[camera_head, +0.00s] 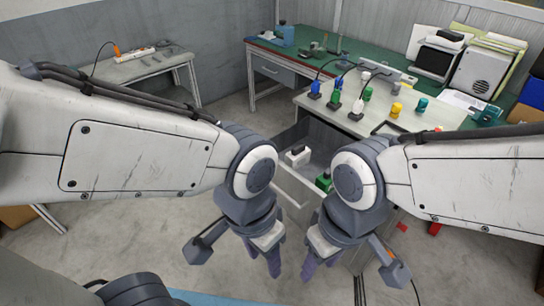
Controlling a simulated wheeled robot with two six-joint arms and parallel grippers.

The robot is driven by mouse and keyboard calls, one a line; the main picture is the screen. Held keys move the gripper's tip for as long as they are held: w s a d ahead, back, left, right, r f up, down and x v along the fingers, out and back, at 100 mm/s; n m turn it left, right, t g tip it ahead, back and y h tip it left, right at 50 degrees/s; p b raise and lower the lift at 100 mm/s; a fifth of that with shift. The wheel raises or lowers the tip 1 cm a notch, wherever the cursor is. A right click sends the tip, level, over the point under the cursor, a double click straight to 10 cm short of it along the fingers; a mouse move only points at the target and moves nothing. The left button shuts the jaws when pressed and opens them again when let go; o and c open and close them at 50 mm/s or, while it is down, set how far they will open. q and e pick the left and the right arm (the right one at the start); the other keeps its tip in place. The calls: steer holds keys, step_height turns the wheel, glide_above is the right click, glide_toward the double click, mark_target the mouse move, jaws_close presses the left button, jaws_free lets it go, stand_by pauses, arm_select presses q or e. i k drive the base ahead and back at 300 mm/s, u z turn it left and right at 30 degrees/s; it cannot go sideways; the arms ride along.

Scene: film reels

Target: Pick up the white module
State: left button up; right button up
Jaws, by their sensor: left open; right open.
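A white module (298,155) with a dark base lies in the open drawer, near its left side. Another small white-topped piece (365,76) stands on the table above, among coloured ones. A green module (323,181) is also in the drawer, partly hidden by my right arm. My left gripper (262,257) is open and empty, pointing down in front of the drawer, nearer to me than the white module. My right gripper (321,262) is open and empty, to the right of the left one.
The drawer's front panel (293,192) stands between my grippers and its contents. Several blue, green, yellow and teal pieces stand on the light tabletop (310,102). A green workbench (290,52) is behind it. A grey side table (138,68) stands at the back left.

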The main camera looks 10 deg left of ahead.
mark_target(298, 156)
steer(key=z, duration=0.3)
steer(key=k, duration=0.35)
steer(key=u, duration=1.55)
steer(key=i, duration=1.25)
steer(key=z, duration=0.65)
steer(key=i, duration=0.35)
steer(key=z, duration=0.3)
